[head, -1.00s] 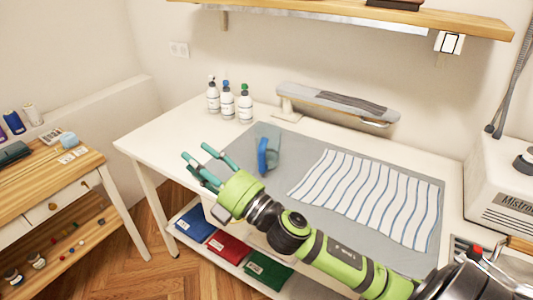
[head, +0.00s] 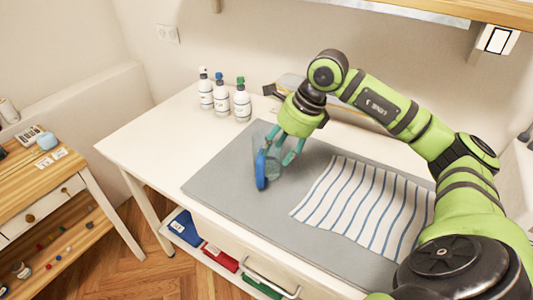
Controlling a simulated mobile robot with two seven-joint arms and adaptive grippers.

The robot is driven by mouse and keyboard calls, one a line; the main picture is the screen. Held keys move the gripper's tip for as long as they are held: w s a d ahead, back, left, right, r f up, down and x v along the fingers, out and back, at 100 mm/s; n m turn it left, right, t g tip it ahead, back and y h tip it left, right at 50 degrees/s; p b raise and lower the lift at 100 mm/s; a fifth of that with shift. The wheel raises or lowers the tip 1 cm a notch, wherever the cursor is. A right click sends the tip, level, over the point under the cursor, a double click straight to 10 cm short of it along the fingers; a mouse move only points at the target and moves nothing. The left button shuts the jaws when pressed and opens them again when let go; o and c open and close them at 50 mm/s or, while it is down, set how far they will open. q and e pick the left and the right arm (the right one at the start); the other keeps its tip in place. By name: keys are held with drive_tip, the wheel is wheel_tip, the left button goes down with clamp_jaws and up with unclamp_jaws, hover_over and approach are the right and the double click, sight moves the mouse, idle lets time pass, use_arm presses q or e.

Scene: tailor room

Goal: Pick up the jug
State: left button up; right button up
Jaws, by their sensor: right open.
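The jug (head: 261,170) stands on the grey mat near its left end. It looks clear, with a blue handle facing the front of the table. My right gripper (head: 281,151) is at the jug, pointing down and toward the front. Its teal fingers are open, and at least one overlaps the jug in the picture. I cannot tell whether they touch it. The gripper partly hides the jug's right side. My left gripper is not in view.
A striped cloth (head: 370,205) lies on the grey mat (head: 222,182) to the right of the jug. Several pump bottles (head: 221,97) stand at the back left of the white table (head: 135,142). A small ironing board behind is mostly hidden by my arm. A wooden shelf (head: 470,12) hangs above.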

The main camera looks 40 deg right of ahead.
wheel_tip(320, 180, down, 4)
drive_tip(key=a+p, duration=0.1)
drive_tip(key=a, duration=0.1)
drive_tip(key=p, duration=0.3)
hover_over(260, 188)
wheel_tip(260, 188, down, 5)
drive_tip(key=shift+r, duration=0.2)
drive_tip(key=shift+w+f, duration=0.1)
drive_tip(key=shift+f, duration=0.3)
drive_tip(key=shift+c, duration=0.8)
drive_tip(key=c, duration=0.7)
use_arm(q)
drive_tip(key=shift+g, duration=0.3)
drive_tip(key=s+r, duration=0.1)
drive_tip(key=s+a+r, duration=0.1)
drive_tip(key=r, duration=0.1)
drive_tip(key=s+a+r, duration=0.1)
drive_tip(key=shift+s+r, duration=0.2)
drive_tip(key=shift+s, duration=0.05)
use_arm(e)
clamp_jaws()
